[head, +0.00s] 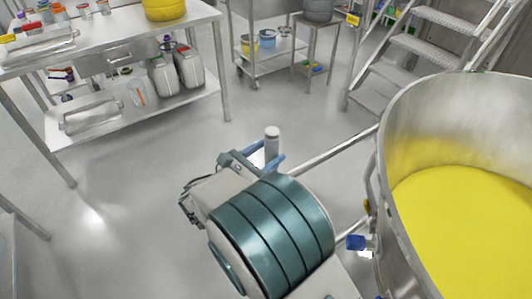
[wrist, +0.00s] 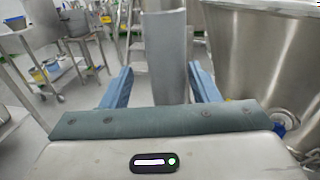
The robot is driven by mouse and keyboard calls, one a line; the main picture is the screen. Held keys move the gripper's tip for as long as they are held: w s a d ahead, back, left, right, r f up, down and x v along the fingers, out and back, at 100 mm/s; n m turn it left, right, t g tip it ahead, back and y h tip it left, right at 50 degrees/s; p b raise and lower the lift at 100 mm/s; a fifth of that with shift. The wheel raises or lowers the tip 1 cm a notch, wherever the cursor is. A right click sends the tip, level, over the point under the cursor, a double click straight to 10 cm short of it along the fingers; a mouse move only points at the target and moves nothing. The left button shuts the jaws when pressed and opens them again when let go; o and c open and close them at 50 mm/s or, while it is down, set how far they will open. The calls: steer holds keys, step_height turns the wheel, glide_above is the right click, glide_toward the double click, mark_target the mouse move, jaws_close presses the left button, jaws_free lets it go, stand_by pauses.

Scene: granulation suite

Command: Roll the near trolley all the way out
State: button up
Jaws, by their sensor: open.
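The near trolley carries a large round steel vessel (head: 400,200) of yellow powder, at the right of the head view. The vessel's steel wall (wrist: 265,50) fills the right of the wrist view. A steel bar (head: 325,154) runs left from the vessel towards an upright grey post (head: 272,138) with a rounded top. My gripper (head: 258,160) is open, with its blue fingers on either side of the post. In the wrist view the post (wrist: 168,50) stands between the open fingers. I cannot tell whether either finger touches it. My arm hides the trolley's lower part.
A steel bench (head: 110,27) with jars, trays and containers stands at the left. A second trolley (head: 275,65) with buckets stands at the back beside a small stool (head: 318,48). Metal steps (head: 410,45) rise behind the vessel. The grey floor (head: 130,215) at the left is clear.

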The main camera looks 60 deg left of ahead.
steer(key=s+d+b, duration=0.1)
steer(key=s+d, duration=0.1)
steer(key=s, duration=1.1)
steer(key=shift+s+d, duration=0.15)
steer(key=shift+s, duration=0.25)
